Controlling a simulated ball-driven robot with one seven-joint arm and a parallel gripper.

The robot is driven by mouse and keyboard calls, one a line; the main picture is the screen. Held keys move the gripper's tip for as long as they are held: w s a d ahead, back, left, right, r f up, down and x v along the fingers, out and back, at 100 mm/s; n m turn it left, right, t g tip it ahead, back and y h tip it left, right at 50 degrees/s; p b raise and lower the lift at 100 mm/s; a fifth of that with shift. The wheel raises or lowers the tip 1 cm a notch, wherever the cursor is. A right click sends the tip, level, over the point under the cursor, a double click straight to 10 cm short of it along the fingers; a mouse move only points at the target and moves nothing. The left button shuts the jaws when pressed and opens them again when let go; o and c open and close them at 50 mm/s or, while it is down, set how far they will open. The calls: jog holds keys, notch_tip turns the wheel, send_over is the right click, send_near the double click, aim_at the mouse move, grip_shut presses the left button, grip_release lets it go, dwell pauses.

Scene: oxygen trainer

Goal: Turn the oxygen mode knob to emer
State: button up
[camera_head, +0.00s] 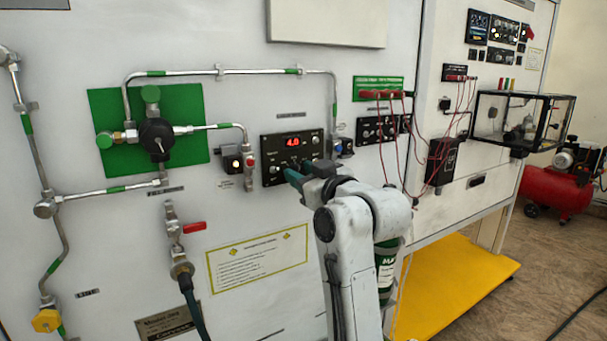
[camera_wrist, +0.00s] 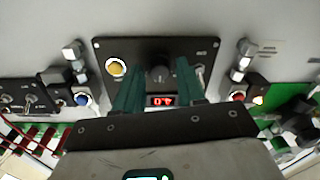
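The black oxygen control panel (camera_head: 270,152) with a red display reading 4.0 (camera_head: 292,141) is on the white wall. In the wrist view the panel (camera_wrist: 105,47) appears upside down, with its display (camera_wrist: 160,101) between my fingers. A dark round knob (camera_wrist: 160,71) shows between the fingertips; its label is not readable, so I cannot confirm it is the mode knob. My gripper (camera_head: 298,178) has green fingers and is at the panel's lower edge. In the wrist view my gripper (camera_wrist: 160,68) is open, one finger each side of the knob. Contact is unclear.
A yellow-white button (camera_wrist: 115,67) and a toggle switch (camera_wrist: 201,73) flank the knob closely. Small valves and fittings sit on both sides of the panel. A green plate with a regulator (camera_head: 156,137) is to the left. Red cables (camera_head: 385,140) hang to the right.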

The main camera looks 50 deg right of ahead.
grip_shut()
jog(key=shift+m+p, duration=0.3)
jog(key=shift+m, duration=0.1)
jog(key=m+p, duration=0.2)
jog(key=m, duration=0.1)
jog(key=shift+r+m, duration=0.1)
jog(key=shift+m, duration=0.3)
jog(key=m+p, duration=0.2)
jog(key=m, duration=0.4)
jog(key=shift+p, duration=0.3)
jog(key=shift+m, duration=0.4)
jog(key=shift+o, duration=1.1)
grip_release()
